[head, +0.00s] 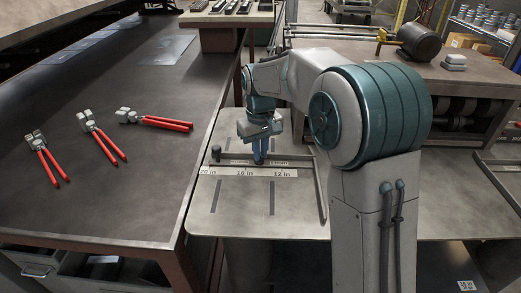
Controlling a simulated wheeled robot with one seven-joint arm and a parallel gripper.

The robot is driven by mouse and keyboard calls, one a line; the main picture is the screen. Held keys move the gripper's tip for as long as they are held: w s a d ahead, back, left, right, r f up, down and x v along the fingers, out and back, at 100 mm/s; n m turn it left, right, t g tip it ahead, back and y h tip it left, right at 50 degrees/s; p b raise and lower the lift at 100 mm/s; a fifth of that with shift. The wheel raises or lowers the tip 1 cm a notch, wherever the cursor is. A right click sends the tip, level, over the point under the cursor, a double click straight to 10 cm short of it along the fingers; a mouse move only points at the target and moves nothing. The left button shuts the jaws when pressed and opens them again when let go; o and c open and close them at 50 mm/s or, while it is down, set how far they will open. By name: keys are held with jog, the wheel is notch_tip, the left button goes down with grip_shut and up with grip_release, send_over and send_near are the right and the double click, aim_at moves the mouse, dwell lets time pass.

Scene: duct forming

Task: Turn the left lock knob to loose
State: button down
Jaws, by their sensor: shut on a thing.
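My gripper (261,157) points down at the bar (236,163) that lies across the grey plate. Its blue fingers are shut on what seems to be a lock knob on this bar, but the fingers hide it and I cannot tell its turn. A small dark upright knob (216,152) stands apart from my gripper, at the bar's left end. A white scale (225,171) marked 20, 16 and 12 in runs along the near side of the bar.
Several red-handled tools (104,145) lie on the dark bench (130,190) at left. Two dark slots run through the grey plate (245,215), whose near part is clear. A long rail (320,190) borders it at right. A motor (420,41) sits on the back bench.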

jog(key=c, duration=1.5)
grip_release()
jog(key=shift+r, duration=0.1)
notch_tip(320, 180, up, 14)
jog(key=p, duration=0.1)
jog(key=shift+p, duration=0.3)
